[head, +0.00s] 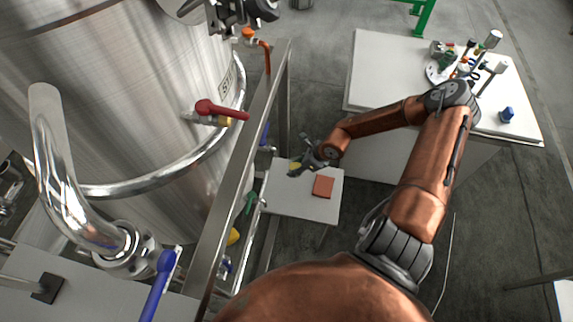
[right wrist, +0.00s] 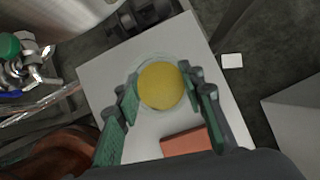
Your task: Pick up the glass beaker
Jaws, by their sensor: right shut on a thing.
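The glass beaker (right wrist: 161,86) is clear, with yellow contents, and is seen from above in the right wrist view. In the head view it is a small yellow spot (head: 294,167) at the far left of a small white stand (head: 290,204), partly hidden by my gripper. My right gripper (head: 301,165) is shut on the beaker. Its green-padded fingers lie on either side of the beaker in the right wrist view (right wrist: 160,98). I cannot tell whether the beaker's base touches the stand. My left gripper is not in view.
A flat orange-brown block (head: 322,186) lies on the stand near the beaker. A steel tank (head: 120,90) with a metal rail (head: 240,165) and a red-handled valve (head: 215,110) stands at left. A white table (head: 385,70) with several small items is at right.

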